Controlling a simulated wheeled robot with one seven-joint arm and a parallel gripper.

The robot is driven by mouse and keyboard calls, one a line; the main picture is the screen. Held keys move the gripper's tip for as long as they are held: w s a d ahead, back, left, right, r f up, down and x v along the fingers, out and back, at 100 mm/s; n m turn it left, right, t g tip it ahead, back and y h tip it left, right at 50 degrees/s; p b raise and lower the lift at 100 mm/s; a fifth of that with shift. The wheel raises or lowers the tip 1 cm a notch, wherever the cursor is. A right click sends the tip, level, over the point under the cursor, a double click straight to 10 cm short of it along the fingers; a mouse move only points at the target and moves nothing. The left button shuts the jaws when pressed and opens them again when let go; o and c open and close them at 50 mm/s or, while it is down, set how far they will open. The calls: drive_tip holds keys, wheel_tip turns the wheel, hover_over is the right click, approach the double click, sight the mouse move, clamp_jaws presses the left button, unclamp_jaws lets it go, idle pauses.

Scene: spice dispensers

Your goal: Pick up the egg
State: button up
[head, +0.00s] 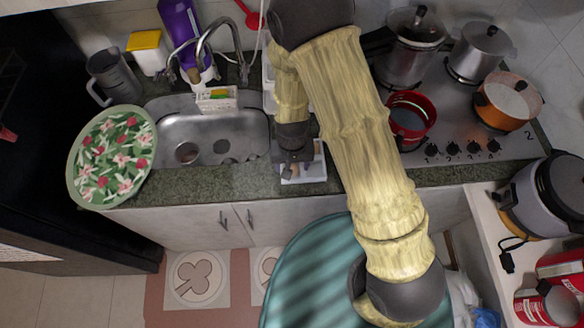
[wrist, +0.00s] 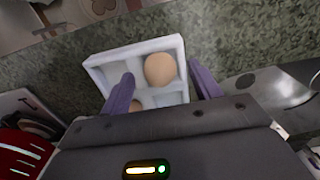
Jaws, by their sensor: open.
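A brown egg (wrist: 160,69) sits in one compartment of a white, square-sided tray (wrist: 108,62), which is divided into compartments. Part of a second brown egg (wrist: 136,106) shows in a nearer compartment, mostly hidden by my gripper. My gripper (wrist: 162,73) is open over the tray, with one purple finger left of the first egg and the other to its right. I cannot tell whether either finger touches the egg. In the head view, my gripper (head: 296,171) points down at the tray (head: 318,172) on the counter, and the egg is mostly hidden there.
The steel sink (head: 215,128) lies left of the tray. A red pot (head: 410,118) and the stove (head: 478,148) are to the right. A floral plate (head: 112,155) stands at the far left. The granite counter edge (head: 240,185) is close to the tray.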

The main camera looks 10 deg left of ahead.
sight(292, 165)
drive_tip(key=c, duration=1.1)
drive_tip(key=shift+r, duration=0.1)
wheel_tip(292, 165, up, 10)
drive_tip(key=shift+f+b, duration=0.1)
drive_tip(key=shift+b, duration=0.7)
